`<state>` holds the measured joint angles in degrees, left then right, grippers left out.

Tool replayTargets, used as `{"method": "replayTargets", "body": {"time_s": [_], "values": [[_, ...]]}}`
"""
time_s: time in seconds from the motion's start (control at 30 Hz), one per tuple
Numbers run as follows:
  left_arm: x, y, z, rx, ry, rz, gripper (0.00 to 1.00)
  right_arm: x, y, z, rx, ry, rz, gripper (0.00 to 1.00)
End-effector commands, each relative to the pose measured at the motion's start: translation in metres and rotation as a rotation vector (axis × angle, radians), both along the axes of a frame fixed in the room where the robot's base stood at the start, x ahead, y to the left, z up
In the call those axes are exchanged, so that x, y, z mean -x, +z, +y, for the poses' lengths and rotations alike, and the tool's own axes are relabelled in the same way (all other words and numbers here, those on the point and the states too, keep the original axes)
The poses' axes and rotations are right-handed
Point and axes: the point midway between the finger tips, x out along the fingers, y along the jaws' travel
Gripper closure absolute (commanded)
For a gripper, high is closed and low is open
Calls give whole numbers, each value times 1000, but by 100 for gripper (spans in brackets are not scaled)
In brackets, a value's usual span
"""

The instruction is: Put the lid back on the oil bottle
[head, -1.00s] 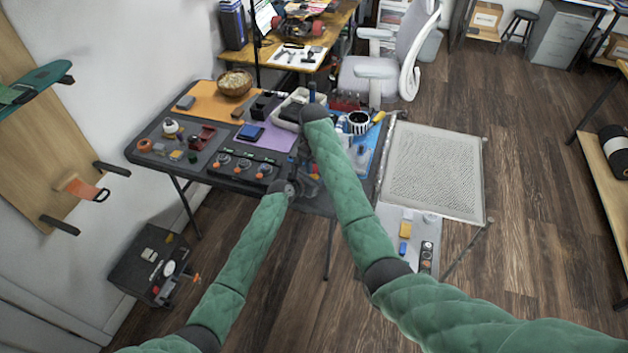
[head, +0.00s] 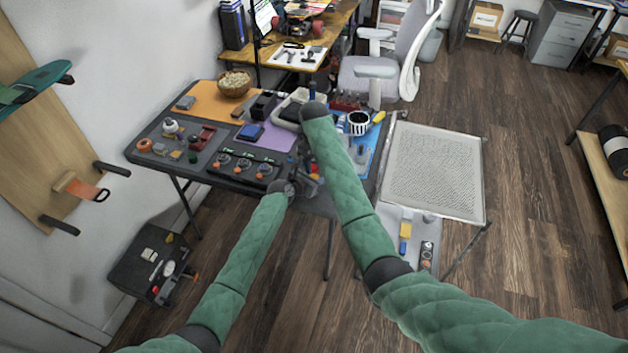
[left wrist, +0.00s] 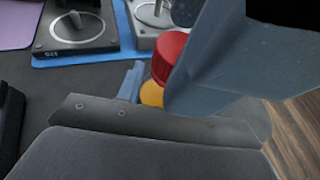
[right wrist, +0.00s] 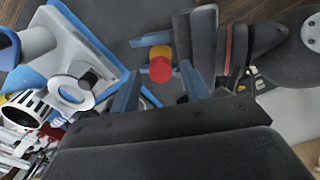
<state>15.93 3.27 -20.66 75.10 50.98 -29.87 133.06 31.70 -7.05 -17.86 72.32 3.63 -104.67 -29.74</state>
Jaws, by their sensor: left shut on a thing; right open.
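A red lid (left wrist: 168,55) shows in the left wrist view directly over the yellow oil bottle (left wrist: 151,94). The lid (right wrist: 161,70) and a bit of the bottle (right wrist: 160,52) also show in the right wrist view. Lid and bottle look in contact, but I cannot tell whether the lid is fully seated. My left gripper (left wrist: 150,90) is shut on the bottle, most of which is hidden. My right gripper (right wrist: 160,82) is open, its fingers on both sides of the lid with gaps beside it. In the head view both grippers meet at the table's front edge, mostly hidden by my arms.
The dark table (head: 150,158) holds a panel with dials (head: 240,165), a purple mat, a blue mat and a striped cup (head: 358,122). A perforated white board (head: 435,170) lies right of the table.

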Motion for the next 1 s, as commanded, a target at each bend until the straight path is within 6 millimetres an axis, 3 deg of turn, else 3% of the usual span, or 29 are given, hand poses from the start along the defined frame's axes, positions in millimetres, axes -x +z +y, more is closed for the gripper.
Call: {"method": "replayTargets", "body": {"time_s": [0.3,0.57,0.7,1.0], "values": [[1,0,-1,0,-1,1,100,-1,36,1,-2,1,-3,53],[0,0,-1,0,-1,0,100,0,37,1,-1,0,-2,53],[0,0,0,0,-1,0,100,0,37,1,-1,0,-2,28],[0,0,-1,0,-2,0,100,0,40,2,-2,1,-2,28]]}}
